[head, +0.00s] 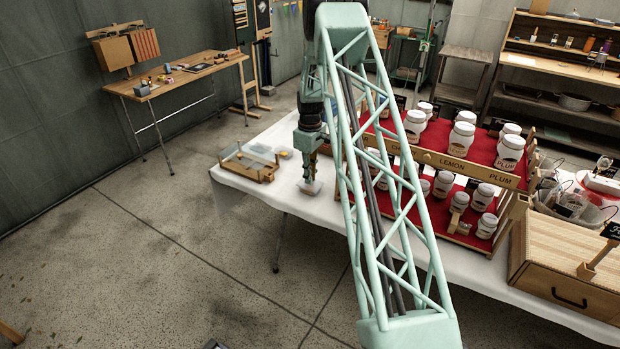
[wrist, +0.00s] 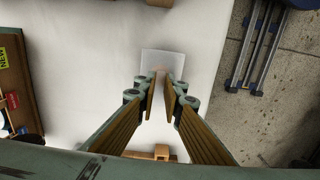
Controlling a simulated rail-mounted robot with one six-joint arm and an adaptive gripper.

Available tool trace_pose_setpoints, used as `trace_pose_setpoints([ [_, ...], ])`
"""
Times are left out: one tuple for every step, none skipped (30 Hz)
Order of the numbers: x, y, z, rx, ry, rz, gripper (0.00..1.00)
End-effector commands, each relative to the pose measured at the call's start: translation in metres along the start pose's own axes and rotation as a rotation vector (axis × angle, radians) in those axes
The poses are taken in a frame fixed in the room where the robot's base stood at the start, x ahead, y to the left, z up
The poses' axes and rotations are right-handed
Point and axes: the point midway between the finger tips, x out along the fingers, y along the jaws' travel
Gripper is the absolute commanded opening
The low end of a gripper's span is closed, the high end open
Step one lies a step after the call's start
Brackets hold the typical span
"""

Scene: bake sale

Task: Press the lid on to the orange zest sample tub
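A small clear, squarish tub (head: 310,187) is on the white tablecloth directly below my gripper (head: 309,158) in the head view. In the wrist view a pale translucent square (wrist: 165,61), with a faint orange-pink tint near the fingertips, lies just beyond my gripper (wrist: 161,82). I cannot tell whether this square is the tub or its lid, or whether a lid is on it. The two wooden-faced fingers point at it with a narrow gap between them. Nothing clear shows in the gap. Contact between fingertips and square cannot be made out.
A wooden rack (head: 246,166) with clear pieces stands left of my gripper at the table end. A small orange item (head: 284,153) is behind it. A red-covered stand with several white jars (head: 458,142) is to the right. Cloth around the tub is clear.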

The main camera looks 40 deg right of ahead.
Motion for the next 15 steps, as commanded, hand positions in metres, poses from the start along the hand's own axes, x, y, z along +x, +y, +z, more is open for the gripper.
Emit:
trace_pose_setpoints([
  [-0.0001, 0.0000, 0.0000, 0.000, 0.000, 0.000, 0.03],
  [-0.0001, 0.0000, 0.0000, 0.000, 0.000, 0.000, 0.03],
  [-0.0001, 0.0000, 0.0000, 0.000, 0.000, 0.000, 0.03],
  [-0.0001, 0.0000, 0.0000, 0.000, 0.000, 0.000, 0.10],
  [-0.0001, 0.0000, 0.0000, 0.000, 0.000, 0.000, 0.13],
  [-0.0001, 0.0000, 0.0000, 0.000, 0.000, 0.000, 0.17],
  [-0.0001, 0.0000, 0.0000, 0.000, 0.000, 0.000, 0.19],
  [-0.0001, 0.0000, -0.0001, 0.000, 0.000, 0.000, 0.22],
  [-0.0001, 0.0000, -0.0001, 0.000, 0.000, 0.000, 0.24],
  [-0.0001, 0.0000, -0.0001, 0.000, 0.000, 0.000, 0.24],
  [-0.0001, 0.0000, 0.0000, 0.000, 0.000, 0.000, 0.24],
  [-0.0001, 0.0000, 0.0000, 0.000, 0.000, 0.000, 0.24],
  [-0.0001, 0.0000, 0.0000, 0.000, 0.000, 0.000, 0.24],
  [-0.0001, 0.0000, 0.0000, 0.000, 0.000, 0.000, 0.24],
  [-0.0001, 0.0000, 0.0000, 0.000, 0.000, 0.000, 0.24],
])
